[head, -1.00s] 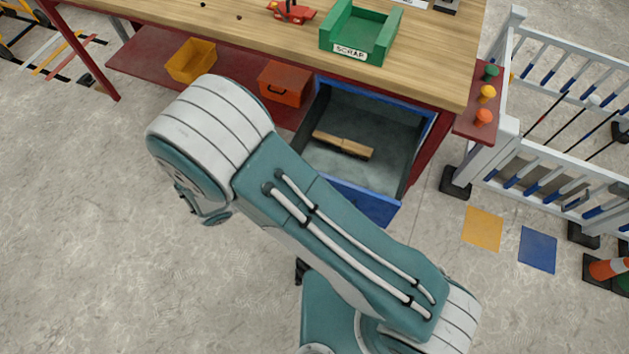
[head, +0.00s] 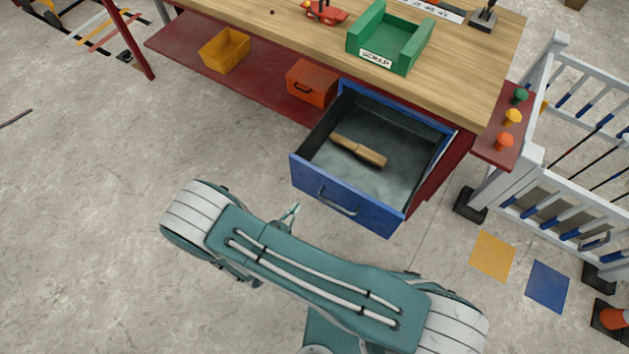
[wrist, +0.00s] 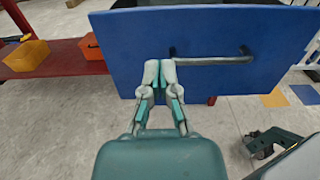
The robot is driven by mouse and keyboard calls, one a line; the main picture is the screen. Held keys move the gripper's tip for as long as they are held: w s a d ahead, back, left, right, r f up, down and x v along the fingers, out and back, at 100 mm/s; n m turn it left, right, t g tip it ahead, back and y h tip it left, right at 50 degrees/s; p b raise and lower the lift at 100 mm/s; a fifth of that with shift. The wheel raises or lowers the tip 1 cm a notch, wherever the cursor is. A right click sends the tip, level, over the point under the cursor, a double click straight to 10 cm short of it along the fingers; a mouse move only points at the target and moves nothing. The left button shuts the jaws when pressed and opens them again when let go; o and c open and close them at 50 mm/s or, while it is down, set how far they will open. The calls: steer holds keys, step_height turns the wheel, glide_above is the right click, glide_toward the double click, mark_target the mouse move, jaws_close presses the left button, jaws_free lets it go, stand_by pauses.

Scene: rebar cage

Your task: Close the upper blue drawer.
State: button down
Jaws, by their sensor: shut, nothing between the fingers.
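The upper blue drawer (head: 345,204) is pulled out from under the workbench top, and a wooden-handled brush-like item (head: 358,150) lies inside it. Its blue front with a dark bar handle (wrist: 211,60) fills the upper part of the wrist view. My gripper (wrist: 160,64) is shut and empty, in front of the drawer front, with its fingertips by the left end of the handle. I cannot tell whether the tips touch the front. In the head view only a bit of my gripper (head: 291,212) shows beyond my arm, below and left of the drawer.
The wooden bench top (head: 470,70) carries a green SCRAP tray (head: 388,38). A yellow bin (head: 224,50) and orange box (head: 312,83) sit on the red lower shelf (head: 265,82). A white fence (head: 545,170) stands right. The floor left of the drawer is clear.

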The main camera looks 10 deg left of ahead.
mark_target(320, 177)
steer(key=x, duration=1)
steer(key=shift+s+d+r, duration=0.1)
steer(key=shift+d, duration=0.1)
